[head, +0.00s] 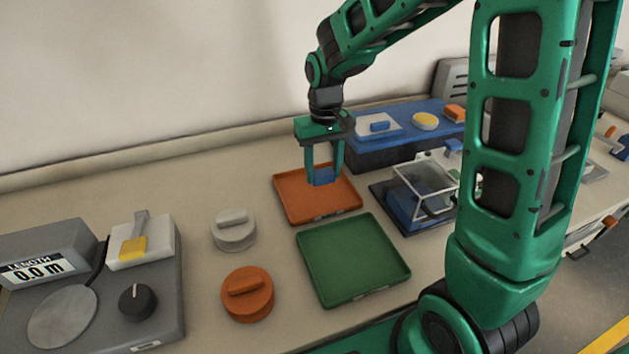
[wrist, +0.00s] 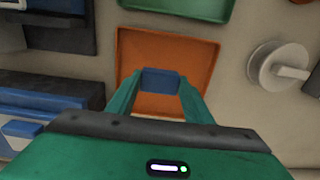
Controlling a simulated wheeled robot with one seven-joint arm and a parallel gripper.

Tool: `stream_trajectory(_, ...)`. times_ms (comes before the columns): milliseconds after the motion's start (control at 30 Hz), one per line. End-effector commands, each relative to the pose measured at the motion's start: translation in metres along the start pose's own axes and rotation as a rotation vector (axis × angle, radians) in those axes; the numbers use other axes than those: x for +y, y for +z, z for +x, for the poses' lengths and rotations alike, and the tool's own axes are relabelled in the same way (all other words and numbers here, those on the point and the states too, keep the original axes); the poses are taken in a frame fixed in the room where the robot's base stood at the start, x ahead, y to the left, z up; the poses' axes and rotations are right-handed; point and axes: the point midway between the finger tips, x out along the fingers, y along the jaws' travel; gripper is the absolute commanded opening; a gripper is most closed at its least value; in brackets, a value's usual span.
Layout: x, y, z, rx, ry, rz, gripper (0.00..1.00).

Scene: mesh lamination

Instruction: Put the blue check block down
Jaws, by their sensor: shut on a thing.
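My gripper (head: 324,170) is shut on the blue check block (head: 324,177), which sits between its two green fingertips. In the head view the block shows over the orange tray (head: 290,213). In the wrist view the block (wrist: 160,81) is between the fingers, with the orange tray (wrist: 205,50) behind it. I cannot tell whether the block touches the tray floor. No other thing shows in the orange tray.
A green tray (head: 352,262) lies just in front of the orange tray. A grey knobbed disc (head: 234,235) and an orange one (head: 247,300) stand to the left. A clear-covered device (head: 425,190) is at the right, and a blue platform (head: 375,152) is behind.

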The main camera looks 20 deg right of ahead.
Motion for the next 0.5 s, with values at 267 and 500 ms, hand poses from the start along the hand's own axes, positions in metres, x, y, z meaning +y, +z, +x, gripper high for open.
stream_trajectory(267, -0.01, -0.027, 0.017, 0.001, 0.0, -0.001, 0.19)
stream_trajectory(500, -0.01, -0.027, 0.037, -0.003, 0.0, -0.002, 0.19)
